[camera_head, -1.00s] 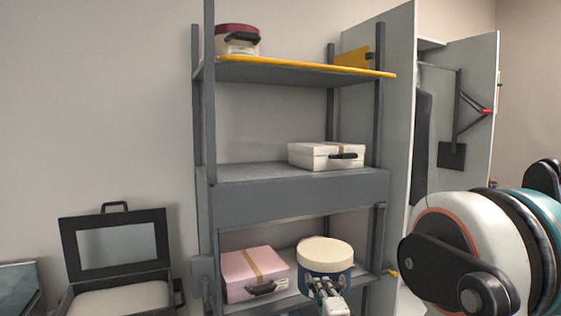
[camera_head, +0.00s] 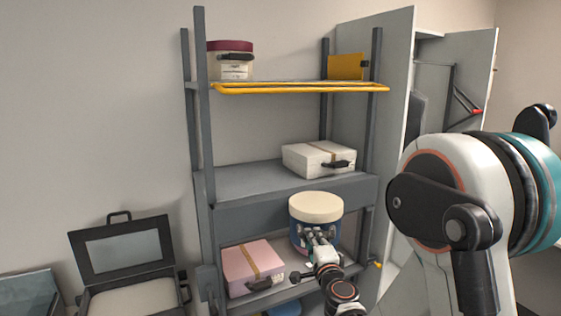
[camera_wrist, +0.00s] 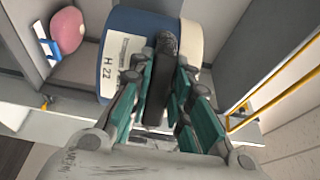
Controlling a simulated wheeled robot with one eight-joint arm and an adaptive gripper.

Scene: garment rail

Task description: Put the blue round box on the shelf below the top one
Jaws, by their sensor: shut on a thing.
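The blue round box (camera_head: 303,236) has a cream lid and is upright in front of the rack's right half. Its lid overlaps the front panel of the shelf below the top one (camera_head: 235,184). My gripper (camera_head: 316,240) is shut on the box's dark handle. In the wrist view the blue box (camera_wrist: 118,42) shows a white label, and the handle sits between the fingers of my gripper (camera_wrist: 163,85). A white case (camera_head: 312,160) lies on the right of that shelf; its left part is bare.
The top shelf (camera_head: 290,88) has a yellow front rail and holds a maroon-lidded round box (camera_head: 231,62) and a yellow item (camera_head: 345,66). A pink case (camera_head: 250,265) lies on the shelf below the held box. Grey posts flank the shelves. An open black case (camera_head: 125,255) stands left.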

